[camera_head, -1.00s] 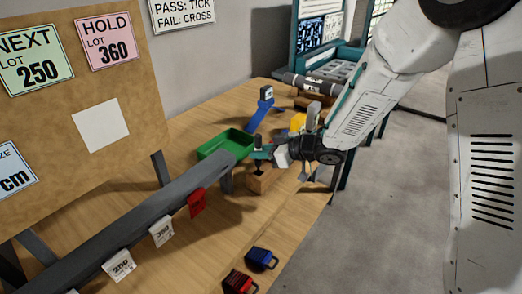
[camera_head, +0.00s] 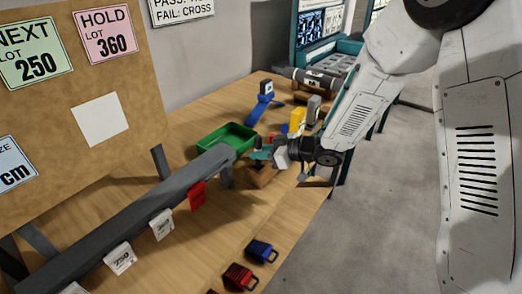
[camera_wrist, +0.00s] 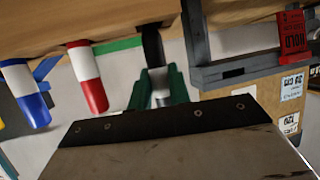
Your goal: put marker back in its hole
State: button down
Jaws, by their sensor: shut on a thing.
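My gripper (camera_head: 262,155) has green fingers, which also show in the wrist view (camera_wrist: 158,90). They are shut on a slim dark marker (camera_wrist: 152,45), upright in the head view just above a wooden block (camera_head: 260,178). The marker's lower end is at the block's top, and I cannot tell whether it is in a hole, which is hidden. In the wrist view, where the scene is upside down, a red-and-white marker (camera_wrist: 87,75) and a blue-and-white marker (camera_wrist: 24,92) stand to the left of the fingers.
A green tray (camera_head: 213,148) lies behind the block. A grey rail (camera_head: 140,215) with hanging tags runs along the left. A yellow object (camera_head: 297,120) and a grey one (camera_head: 313,110) stand behind my gripper.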

aim_at(261, 164)
jog(key=shift+f, duration=1.65)
jog(key=c, duration=1.2)
grip_release()
jog(key=shift+c, duration=0.2)
jog(key=v, duration=0.7)
jog(key=shift+s+d, duration=0.2)
jog(key=shift+d, duration=0.15)
